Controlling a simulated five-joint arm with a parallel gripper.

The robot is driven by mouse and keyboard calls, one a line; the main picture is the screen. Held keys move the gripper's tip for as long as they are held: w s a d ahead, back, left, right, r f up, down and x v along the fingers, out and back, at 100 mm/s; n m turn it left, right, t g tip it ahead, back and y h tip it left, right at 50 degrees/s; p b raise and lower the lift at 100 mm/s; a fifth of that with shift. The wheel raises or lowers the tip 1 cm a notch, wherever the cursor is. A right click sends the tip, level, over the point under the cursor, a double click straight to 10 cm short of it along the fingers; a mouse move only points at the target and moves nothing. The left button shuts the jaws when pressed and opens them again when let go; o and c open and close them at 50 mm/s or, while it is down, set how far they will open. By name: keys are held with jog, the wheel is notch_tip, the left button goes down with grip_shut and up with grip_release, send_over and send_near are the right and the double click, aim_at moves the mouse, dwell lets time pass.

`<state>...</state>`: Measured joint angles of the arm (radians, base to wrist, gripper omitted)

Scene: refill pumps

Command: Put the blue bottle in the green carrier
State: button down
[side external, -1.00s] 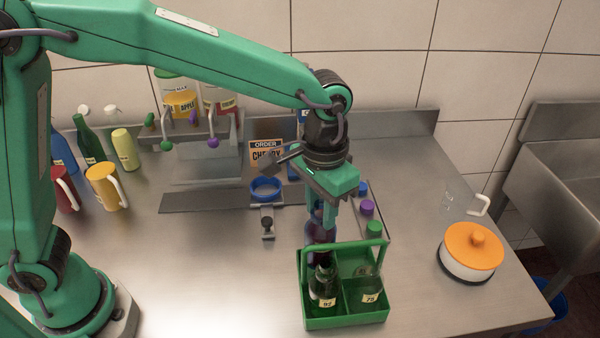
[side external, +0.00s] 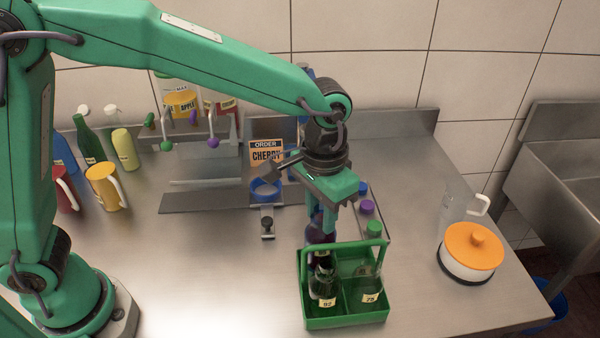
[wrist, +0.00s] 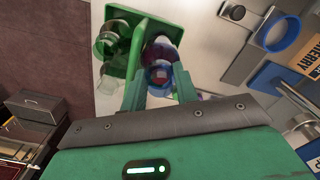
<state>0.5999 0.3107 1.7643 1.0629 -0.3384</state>
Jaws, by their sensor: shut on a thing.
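My gripper (side external: 325,222) is shut on the blue bottle (side external: 317,232), whose contents look dark purple. The wrist view shows its blue top (wrist: 160,75) between my fingers. The bottle is upright at the rear left compartment of the green carrier (side external: 345,318), its lower part hidden by the carrier and the bottle in front. I cannot tell whether it touches the carrier floor. The carrier also shows in the wrist view (wrist: 152,30).
Blue (side external: 361,188) and purple (side external: 366,207) caps are behind the carrier. An orange-lidded pot (side external: 472,248) and a clear jug (side external: 455,205) stand right. A blue ring (side external: 265,189) and an order card (side external: 266,152) are behind left. Mugs and bottles stand far left. The counter left of the carrier is clear.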

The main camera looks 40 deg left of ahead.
aim_at(320, 228)
jog(key=shift+f, duration=1)
jog(key=shift+f, duration=1.15)
dwell(1.0)
jog(key=c, duration=1)
grip_release()
jog(key=shift+f, duration=0.1)
jog(key=shift+r, duration=4.6)
